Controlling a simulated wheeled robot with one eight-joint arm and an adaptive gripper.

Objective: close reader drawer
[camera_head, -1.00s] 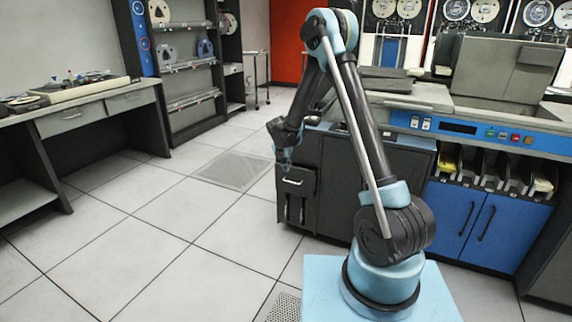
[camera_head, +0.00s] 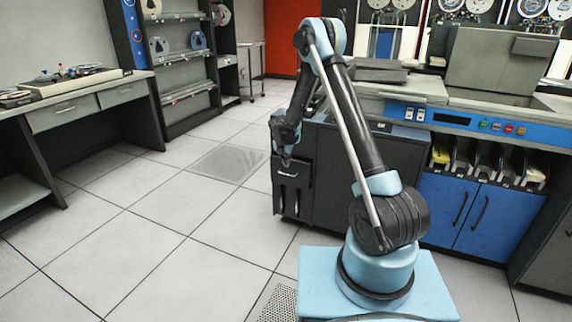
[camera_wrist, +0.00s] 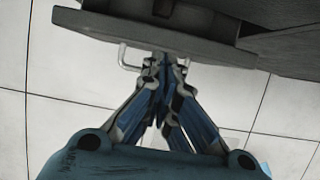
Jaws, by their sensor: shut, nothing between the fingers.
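The reader drawer (camera_head: 291,170) is at the left end of the dark reader cabinet, with a pale bar handle on its front. In the wrist view, the drawer front (camera_wrist: 95,33) crosses the top of the picture, and its box behind is seen partly pulled out. Its handle (camera_wrist: 124,57) passes behind my fingertips. My gripper (camera_head: 286,160) is right at the drawer front, around handle height. In the wrist view, my gripper (camera_wrist: 163,62) is shut and empty, its tips over the middle of the handle. I cannot tell whether they touch it.
The reader cabinet (camera_head: 345,180) stands right of the drawer, with blue doors (camera_head: 470,215) farther right. A grey desk (camera_head: 70,110) and shelves (camera_head: 185,70) stand at the left. The tiled floor (camera_head: 150,225) left of the drawer is clear.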

